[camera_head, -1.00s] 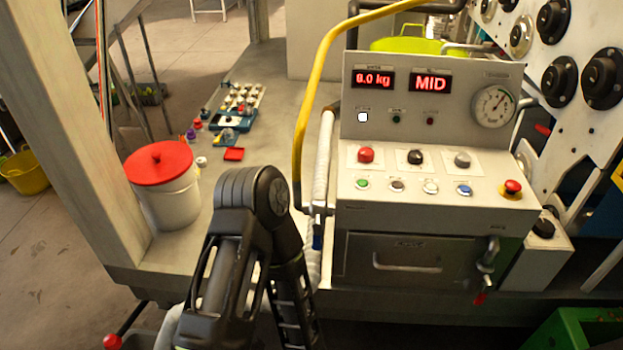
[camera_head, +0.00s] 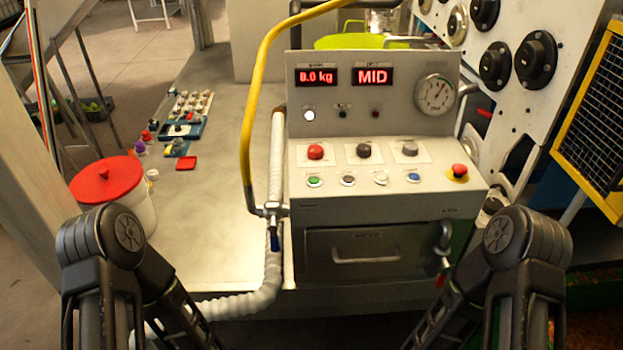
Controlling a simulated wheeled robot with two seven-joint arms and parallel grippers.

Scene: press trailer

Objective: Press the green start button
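The green start button (camera_head: 314,181) is a small round button at the left end of the lower row on the grey control panel (camera_head: 385,208). To its right in that row are a dark button (camera_head: 347,180), a white one (camera_head: 380,178) and a blue one (camera_head: 413,177).
A red emergency-stop button (camera_head: 459,171) is at the panel's right end. A yellow rail (camera_head: 247,120) and a white hose (camera_head: 274,190) stand just left of the panel. A red-lidded bucket (camera_head: 108,182) is at the left. Displays read 8.0 kg and MID.

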